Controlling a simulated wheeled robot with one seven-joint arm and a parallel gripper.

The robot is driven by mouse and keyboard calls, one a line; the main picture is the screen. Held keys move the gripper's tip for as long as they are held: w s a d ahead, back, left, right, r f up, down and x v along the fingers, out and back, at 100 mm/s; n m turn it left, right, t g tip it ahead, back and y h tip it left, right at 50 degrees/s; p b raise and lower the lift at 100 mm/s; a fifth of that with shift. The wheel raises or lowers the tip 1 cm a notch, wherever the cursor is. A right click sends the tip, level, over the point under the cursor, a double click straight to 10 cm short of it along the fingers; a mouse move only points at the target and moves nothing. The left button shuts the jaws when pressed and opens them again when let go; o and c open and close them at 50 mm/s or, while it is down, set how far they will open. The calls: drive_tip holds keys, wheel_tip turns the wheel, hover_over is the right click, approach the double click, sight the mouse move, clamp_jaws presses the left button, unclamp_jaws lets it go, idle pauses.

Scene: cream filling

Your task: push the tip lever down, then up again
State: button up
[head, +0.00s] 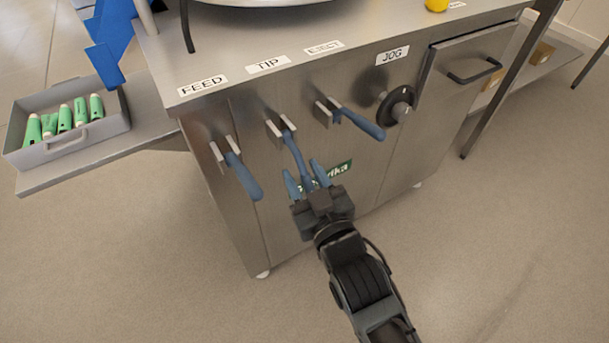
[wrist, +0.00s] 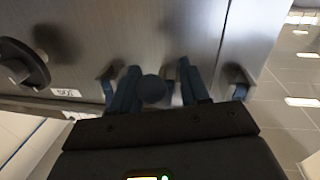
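The tip lever (head: 295,151) is a blue handle on a metal bracket under the TIP label (head: 268,65). It slants downward from its bracket on the machine front. My gripper (head: 306,180) is open, with its two blue fingers on either side of the lever's lower end. In the wrist view, the lever's round end (wrist: 153,90) shows between the spread fingers of my gripper (wrist: 160,88). It lies close to the left finger, with a gap to the right one. Whether it touches the left finger, I cannot tell.
The feed lever (head: 243,177) is on the left and the eject lever (head: 360,124) on the right, both close to my gripper. A black JOG knob (head: 400,109) is farther right. A grey tray (head: 70,143) with green-handled items stands at the far left.

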clamp_jaws()
idle(0.3)
drive_tip(key=shift+r+p, duration=0.15)
drive_tip(key=shift+p, duration=0.15)
